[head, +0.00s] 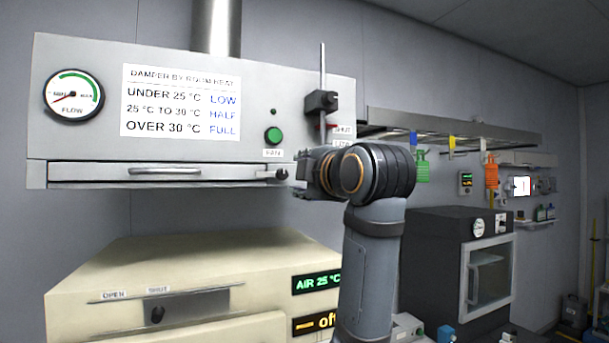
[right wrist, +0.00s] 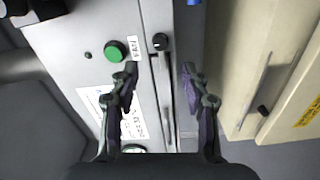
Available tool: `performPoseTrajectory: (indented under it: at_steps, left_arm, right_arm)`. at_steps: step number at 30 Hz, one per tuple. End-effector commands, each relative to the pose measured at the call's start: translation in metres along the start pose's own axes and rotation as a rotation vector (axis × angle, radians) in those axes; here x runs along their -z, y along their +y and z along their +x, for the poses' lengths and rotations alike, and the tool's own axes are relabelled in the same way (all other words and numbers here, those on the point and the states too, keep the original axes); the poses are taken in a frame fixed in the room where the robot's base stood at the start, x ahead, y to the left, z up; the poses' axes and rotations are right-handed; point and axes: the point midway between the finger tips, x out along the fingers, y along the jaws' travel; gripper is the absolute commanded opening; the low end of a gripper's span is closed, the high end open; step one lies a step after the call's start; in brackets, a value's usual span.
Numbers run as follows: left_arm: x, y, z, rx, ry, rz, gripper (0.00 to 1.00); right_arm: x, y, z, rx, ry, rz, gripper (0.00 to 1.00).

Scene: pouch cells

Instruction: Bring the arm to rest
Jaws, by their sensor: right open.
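My right arm (head: 372,240) rises from below in the head view and bends toward the front of the grey hood. My right gripper (head: 304,178) is by the hood's lower right corner, partly hidden by the wrist. In the right wrist view my right gripper (right wrist: 158,70) is open, its two dark fingers apart with nothing held between them. Behind the gap are a black knob (right wrist: 160,41) and a slim handle (right wrist: 167,100) on the hood front. I cannot tell how far the fingertips are from the hood. My left gripper is not in view.
The hood (head: 225,110) has a flow gauge (head: 73,92), a green button (head: 273,135) and a vertical slider rod with a black block (head: 322,101). A cream cabinet (head: 170,260) stands below. A dark oven (head: 440,260) stands right of my arm, under a rack (head: 455,130).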

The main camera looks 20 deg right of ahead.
Motion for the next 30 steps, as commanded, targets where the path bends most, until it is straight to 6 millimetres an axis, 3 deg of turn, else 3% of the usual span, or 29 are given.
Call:
performPoseTrajectory:
  at_steps: [6, 20, 23, 26, 30]
  left_arm:
    - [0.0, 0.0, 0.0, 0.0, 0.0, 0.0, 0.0]
    - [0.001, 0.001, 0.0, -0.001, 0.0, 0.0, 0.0]
    - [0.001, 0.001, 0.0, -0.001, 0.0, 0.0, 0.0]
    - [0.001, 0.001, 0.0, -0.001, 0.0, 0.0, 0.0]
    - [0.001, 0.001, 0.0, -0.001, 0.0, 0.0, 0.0]
  right_arm:
    - [0.0, 0.0, -0.02, 0.0, 0.0, 0.0, 0.47]
    - [-0.001, -0.004, -0.018, 0.007, -0.001, 0.006, 0.47]
    - [-0.009, -0.036, -0.004, 0.055, -0.016, 0.055, 0.47]
    - [-0.026, -0.104, 0.018, 0.154, -0.055, 0.166, 0.47]
    - [-0.053, -0.226, 0.033, 0.313, -0.149, 0.366, 0.47]
